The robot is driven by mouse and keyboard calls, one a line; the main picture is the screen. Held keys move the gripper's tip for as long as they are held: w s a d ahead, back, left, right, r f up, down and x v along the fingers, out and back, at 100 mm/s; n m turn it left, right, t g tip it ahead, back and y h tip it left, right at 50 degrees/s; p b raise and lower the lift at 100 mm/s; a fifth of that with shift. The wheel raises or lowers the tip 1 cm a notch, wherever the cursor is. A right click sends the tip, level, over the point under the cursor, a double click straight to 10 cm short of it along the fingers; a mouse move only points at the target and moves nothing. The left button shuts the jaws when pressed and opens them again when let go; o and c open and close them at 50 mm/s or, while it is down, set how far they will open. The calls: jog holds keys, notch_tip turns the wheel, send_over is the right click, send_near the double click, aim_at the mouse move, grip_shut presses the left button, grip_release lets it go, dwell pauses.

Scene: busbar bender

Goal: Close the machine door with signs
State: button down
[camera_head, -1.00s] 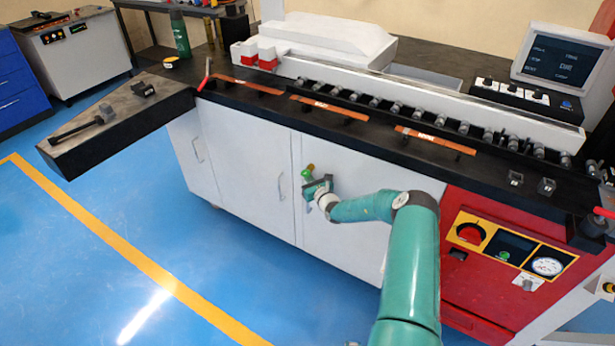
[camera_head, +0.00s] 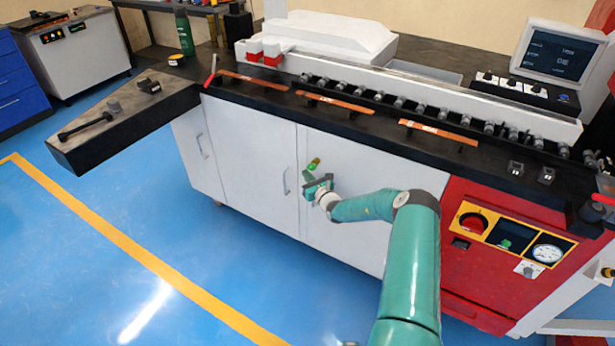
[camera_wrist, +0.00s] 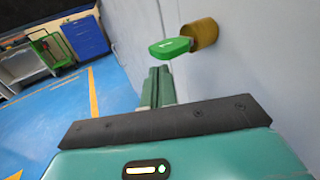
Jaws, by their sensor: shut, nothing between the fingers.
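The white machine front has flat cabinet doors. The right-hand door (camera_head: 350,235) carries a brass lock (camera_head: 316,160) with a green key in it, and it looks flush with the left-hand door (camera_head: 250,185). No signs show on these doors. In the wrist view the green key (camera_wrist: 170,46), marked 1, sticks out of the brass lock (camera_wrist: 204,33). My gripper (camera_head: 314,181) is shut and empty, just below the key and close to the door face. Its fingers (camera_wrist: 158,85) are below the key in the wrist view, apart from it. Contact with the door cannot be told.
A red panel (camera_head: 475,275) with a knob and gauge is at the right. A black worktop wing (camera_head: 95,140) juts out at the left. Bars and rollers lie on the machine top, with a monitor (camera_head: 560,55) behind. The blue floor (camera_head: 110,230) in front is clear.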

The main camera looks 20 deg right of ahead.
jog(key=s+a, duration=0.5)
jog(key=a, duration=0.3)
jog(key=shift+s, duration=0.4)
jog(key=a+r+n+g+y, duration=0.1)
jog(key=a+r+n+y, duration=0.55)
jog(key=a+r, duration=0.2)
jog(key=s+a+r+n+g+y, duration=0.5)
jog(key=s+a+r+n+g, duration=0.65)
jog(key=a+r+n, duration=0.4)
jog(key=s+r+n+g+h, duration=0.1)
jog(key=s+r+n+h, duration=0.25)
jog(key=s, duration=0.45)
jog(key=s+r+n+g+h, duration=0.25)
jog(key=s+r+n, duration=0.2)
jog(key=s, duration=0.45)
jog(key=s+d+r+n+t+h, duration=0.1)
jog(key=s+d+r+n+h, duration=0.1)
jog(key=s, duration=0.5)
jog(key=s+d+r+n+t+h, duration=0.2)
jog(key=s+d+r+n+h, duration=0.1)
jog(key=s+d, duration=0.4)
jog(key=shift+s+r+t+h, duration=0.3)
jog(key=shift+s+r+h, duration=0.1)
jog(key=shift+r+h, duration=0.55)
